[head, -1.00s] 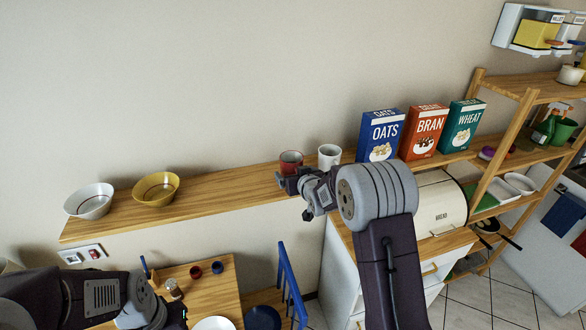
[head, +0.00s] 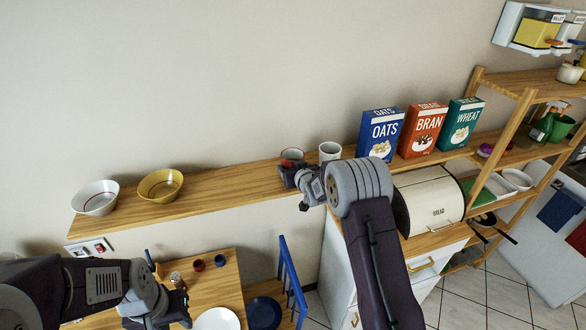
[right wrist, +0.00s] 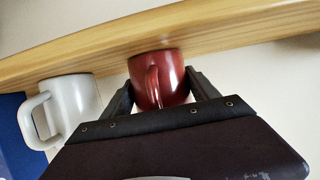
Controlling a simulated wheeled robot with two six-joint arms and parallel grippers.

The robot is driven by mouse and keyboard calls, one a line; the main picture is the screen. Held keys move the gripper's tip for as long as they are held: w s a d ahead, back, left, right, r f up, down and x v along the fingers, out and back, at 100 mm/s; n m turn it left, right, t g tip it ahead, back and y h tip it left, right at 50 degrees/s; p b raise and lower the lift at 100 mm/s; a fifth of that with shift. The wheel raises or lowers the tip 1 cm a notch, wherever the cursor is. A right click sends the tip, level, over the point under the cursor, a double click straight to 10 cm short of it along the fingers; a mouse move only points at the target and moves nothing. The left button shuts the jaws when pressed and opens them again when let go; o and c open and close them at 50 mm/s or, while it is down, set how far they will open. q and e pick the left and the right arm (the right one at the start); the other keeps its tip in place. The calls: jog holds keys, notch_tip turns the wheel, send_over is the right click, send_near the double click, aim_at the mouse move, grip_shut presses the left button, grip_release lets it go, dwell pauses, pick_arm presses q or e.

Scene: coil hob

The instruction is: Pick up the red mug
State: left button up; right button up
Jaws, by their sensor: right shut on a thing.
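The red mug (head: 292,155) is at the wall shelf, partly hidden behind my right gripper (head: 287,172) in the head view. In the right wrist view the red mug (right wrist: 158,80) sits between the two fingers of my right gripper (right wrist: 162,92), its handle towards the camera. The gripper is shut on the mug. I cannot tell whether the mug's base still touches the shelf. My left gripper (head: 168,312) is low at the bottom left of the head view, by the small table; its fingers are not clear.
A white mug (head: 330,152) stands just right of the red mug on the wooden shelf (head: 225,185). An oats box (head: 380,133) is further right. A white bowl (head: 96,198) and a yellow bowl (head: 160,185) stand at the shelf's left end. The middle shelf stretch is clear.

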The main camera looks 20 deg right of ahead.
notch_tip(320, 180, up, 7)
jog(key=shift+r+b, duration=0.1)
jog(key=shift+b, duration=0.9)
notch_tip(320, 180, up, 11)
jog(key=p, duration=0.5)
send_over(293, 149)
jog(key=s+a, duration=0.1)
jog(key=s, duration=0.3)
